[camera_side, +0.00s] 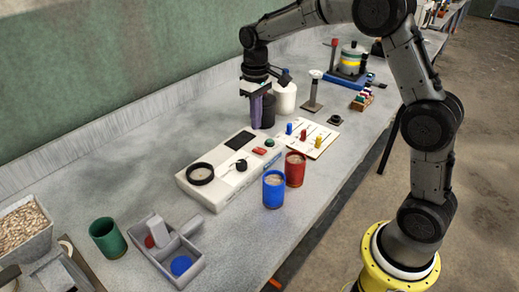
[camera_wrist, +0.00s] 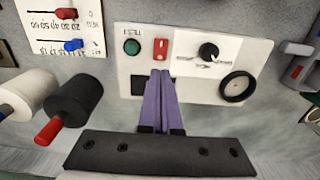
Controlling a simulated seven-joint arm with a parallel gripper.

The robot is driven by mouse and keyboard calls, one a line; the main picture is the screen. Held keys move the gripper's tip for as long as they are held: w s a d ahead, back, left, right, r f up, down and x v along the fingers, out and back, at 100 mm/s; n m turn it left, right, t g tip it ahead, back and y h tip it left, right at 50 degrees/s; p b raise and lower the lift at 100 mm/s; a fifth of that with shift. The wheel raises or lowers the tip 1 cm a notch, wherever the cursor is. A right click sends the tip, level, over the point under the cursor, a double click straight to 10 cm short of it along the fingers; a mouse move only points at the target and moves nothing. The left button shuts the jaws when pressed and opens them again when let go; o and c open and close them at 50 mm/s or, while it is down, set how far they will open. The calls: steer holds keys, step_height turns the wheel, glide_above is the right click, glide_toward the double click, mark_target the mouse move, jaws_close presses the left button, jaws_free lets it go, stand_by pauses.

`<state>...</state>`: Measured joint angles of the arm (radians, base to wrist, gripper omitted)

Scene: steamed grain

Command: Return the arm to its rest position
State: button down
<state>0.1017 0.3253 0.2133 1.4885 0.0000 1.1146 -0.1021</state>
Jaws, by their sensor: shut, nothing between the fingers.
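My gripper (camera_side: 256,124) hangs pointing down at the back of the bench, behind the white control panel (camera_side: 213,195). Its two purple fingers are together with nothing between them. In the wrist view the shut fingers of my gripper (camera_wrist: 161,76) reach over the edge of the control panel (camera_wrist: 127,70), near its green button (camera_wrist: 132,47) and red switch (camera_wrist: 161,48). I cannot tell whether the fingertips touch anything. My arm is bent over the bench from its yellow-ringed base at the right.
A black cylinder (camera_side: 268,111) and a white cylinder (camera_side: 284,98) stand close by my gripper. Blue (camera_side: 273,193) and red (camera_side: 295,171) cups stand in front of the panel. A slider board (camera_side: 318,147) lies behind them. A green cup (camera_side: 107,240) and grey tray (camera_side: 190,246) stand front left.

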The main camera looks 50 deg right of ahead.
steer(key=s+a+r+t, duration=0.3)
steer(key=s+r+t, duration=0.1)
steer(key=s+r, duration=0.95)
steer(key=s+f, duration=0.3)
steer(key=s, duration=0.4)
steer(key=s+a+f+t, duration=0.1)
steer(key=s+f, duration=0.2)
steer(key=s, duration=0.5)
steer(key=shift+a+t, duration=0.3)
steer(key=shift+s+f, duration=0.1)
